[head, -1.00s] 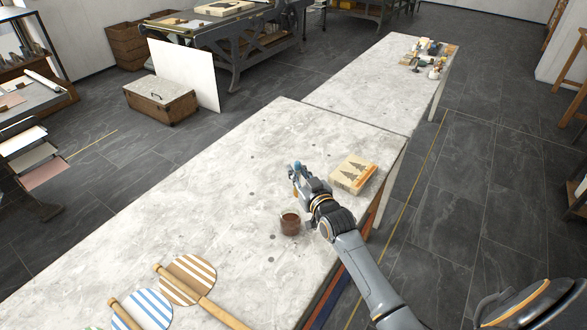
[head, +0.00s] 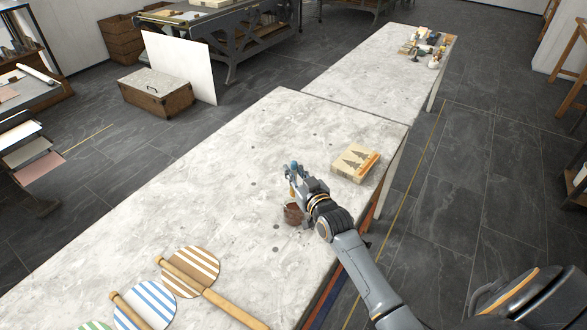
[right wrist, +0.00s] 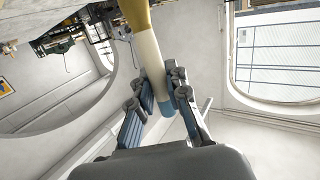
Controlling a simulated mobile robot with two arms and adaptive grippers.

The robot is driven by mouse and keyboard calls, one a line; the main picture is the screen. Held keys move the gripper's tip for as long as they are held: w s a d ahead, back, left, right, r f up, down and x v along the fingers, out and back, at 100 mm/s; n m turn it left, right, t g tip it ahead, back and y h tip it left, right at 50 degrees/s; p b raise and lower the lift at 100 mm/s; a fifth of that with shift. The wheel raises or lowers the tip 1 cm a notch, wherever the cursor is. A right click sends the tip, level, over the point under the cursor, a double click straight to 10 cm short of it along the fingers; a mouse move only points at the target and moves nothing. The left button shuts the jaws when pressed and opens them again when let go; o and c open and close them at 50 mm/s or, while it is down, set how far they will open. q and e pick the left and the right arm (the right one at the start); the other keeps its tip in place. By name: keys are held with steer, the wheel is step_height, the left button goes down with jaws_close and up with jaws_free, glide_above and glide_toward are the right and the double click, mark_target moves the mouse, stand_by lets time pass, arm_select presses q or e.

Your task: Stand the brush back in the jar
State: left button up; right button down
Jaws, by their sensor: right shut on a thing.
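My right gripper (head: 297,186) is shut on the brush (right wrist: 152,58), near its blue end. In the head view the blue end points up above the fingers. The right wrist view shows a pale handle with a yellow part farther along. The jar (head: 292,215), small, dark reddish-brown and glassy, stands on the pale worktable (head: 215,190). The gripper is just above and behind the jar in the head view and hides part of it. I cannot tell whether the brush's lower end is inside the jar. My left gripper is not in view.
A block with dark tree shapes (head: 352,160) and an orange strip lies right of the gripper, near the table edge. Striped round paddles (head: 190,270) lie at the front left. The table's middle left is clear. A second table (head: 365,70) stands beyond.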

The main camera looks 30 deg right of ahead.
step_height(320, 180, down, 3)
steer(key=shift+w+f+b, duration=0.1)
steer(key=shift+f+b, duration=0.05)
steer(key=shift+b, duration=0.85)
step_height(320, 180, down, 2)
steer(key=shift+f+b, duration=0.2)
steer(key=shift+b, duration=0.8)
steer(key=shift+f+b, duration=0.8)
steer(key=shift+f, duration=0.35)
steer(key=c, duration=1.2)
jaws_free()
